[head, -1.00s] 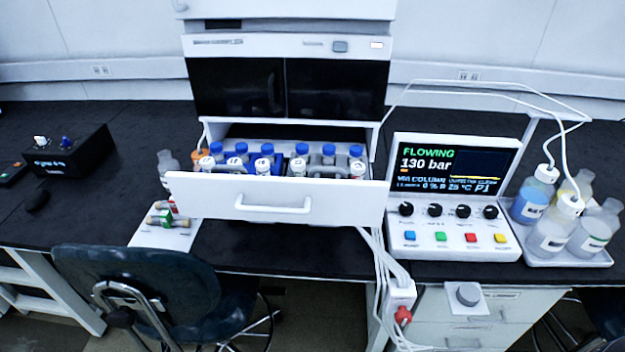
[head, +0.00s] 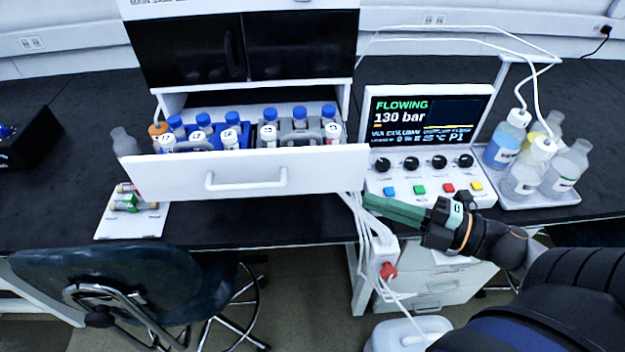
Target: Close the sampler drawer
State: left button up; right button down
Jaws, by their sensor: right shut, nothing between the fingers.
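The white sampler drawer (head: 325,166) stands pulled out from the chromatography stack (head: 240,18). Its front has a white bar handle (head: 246,182). Inside are blue-capped bottles (head: 232,122) and several white-capped vials. My right gripper (head: 368,202) has green fingers and is shut and empty. It shows just right of and below the drawer front's lower right corner, in front of the control panel. I cannot tell its exact distance from the drawer. My left gripper is not in view.
A control panel (head: 432,140) reading "FLOWING 130 bar" stands right of the stack. Solvent bottles sit in a tray (head: 545,193) further right. White cables (head: 372,232) hang below the drawer's right end. A chair (head: 110,285) is at front left. A small white board with vials (head: 150,222) lies left of the drawer.

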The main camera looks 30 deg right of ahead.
aim_at(312, 182)
jog(key=w+a+n+g, duration=0.1)
jog(key=w+a, duration=0.1)
jog(key=a, duration=0.1)
jog(key=w+a+r+n+g+y, duration=0.1)
jog(key=w+a+n, duration=0.1)
jog(key=a, duration=0.1)
jog(key=w+a+r+n+y, duration=0.1)
jog(key=w+a, duration=0.1)
jog(key=a, duration=0.1)
jog(key=shift+w+r+n+g, duration=0.15)
jog(key=shift+w+n+g, duration=0.15)
jog(key=shift+g, duration=0.1)
jog(key=shift+w+d, duration=0.35)
jog(key=shift+w, duration=0.3)
jog(key=shift+w+d, duration=0.1)
jog(key=shift+w, duration=0.05)
